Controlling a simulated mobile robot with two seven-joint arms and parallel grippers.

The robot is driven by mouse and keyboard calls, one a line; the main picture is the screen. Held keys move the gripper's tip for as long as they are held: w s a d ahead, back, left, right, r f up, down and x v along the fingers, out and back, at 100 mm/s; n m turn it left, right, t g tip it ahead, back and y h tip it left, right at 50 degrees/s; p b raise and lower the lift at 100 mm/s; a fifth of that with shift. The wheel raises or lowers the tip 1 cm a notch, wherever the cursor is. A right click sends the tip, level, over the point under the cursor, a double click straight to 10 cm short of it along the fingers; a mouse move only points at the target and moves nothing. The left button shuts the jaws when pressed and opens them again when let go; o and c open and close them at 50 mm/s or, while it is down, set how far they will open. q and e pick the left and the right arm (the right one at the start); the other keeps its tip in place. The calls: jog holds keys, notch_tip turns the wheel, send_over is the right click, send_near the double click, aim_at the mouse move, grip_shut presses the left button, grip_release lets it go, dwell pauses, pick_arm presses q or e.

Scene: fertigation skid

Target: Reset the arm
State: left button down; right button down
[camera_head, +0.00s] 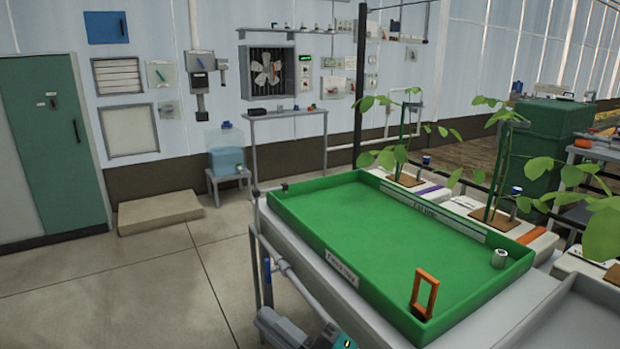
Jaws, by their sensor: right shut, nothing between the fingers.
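My left gripper is not in view. The green tray (390,238) lies on a pale bench. An orange loop handle (425,293) stands in its near right corner, and a small pale cylinder (499,258) stands near its right wall.
A grey pipe (297,280) runs along the bench's left side. Plants in pale blocks (468,214) line the tray's far side. A grey tray (580,318) is at the lower right. A low beige platform (160,213) lies by the wall; the floor at left is clear.

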jog(key=d+f+m+t+h, duration=0.4)
jog(key=d+f+m+h, duration=0.35)
jog(key=m, duration=0.25)
jog(key=s+d+f+m+g+h, duration=0.2)
jog(key=s+d+f+m+h, duration=0.2)
jog(key=f, duration=0.5)
jog(key=s+d+f+m+g+h, duration=0.3)
jog(key=s+d+f+m+h, duration=0.2)
jog(key=d, duration=0.6)
jog(key=s+f+m, duration=0.2)
jog(key=s+f, duration=0.1)
jog(key=f, duration=0.1)
jog(key=shift+f, duration=0.4)
jog(key=shift+s+h, duration=0.1)
jog(key=shift+h, duration=0.15)
